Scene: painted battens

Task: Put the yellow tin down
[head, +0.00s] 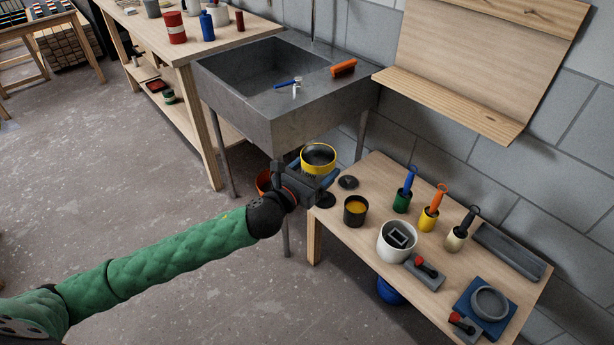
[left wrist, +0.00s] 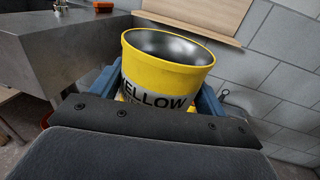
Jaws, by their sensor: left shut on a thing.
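The yellow tin (head: 318,158) is held by my left gripper (head: 318,176) above the left end of the low wooden table (head: 345,245), near the sink's front corner. In the left wrist view, the tin (left wrist: 165,75) stands upright between the two blue fingers, which are shut on it. Its label, partly hidden by my gripper, reads "YELLOW", and its dark interior shows. My right gripper is in neither view.
On the low table, a dark pot with yellow contents (head: 356,210), a white pot (head: 396,242) and several coloured-handled brushes stand right of my gripper. A concrete sink (head: 262,115) stands behind.

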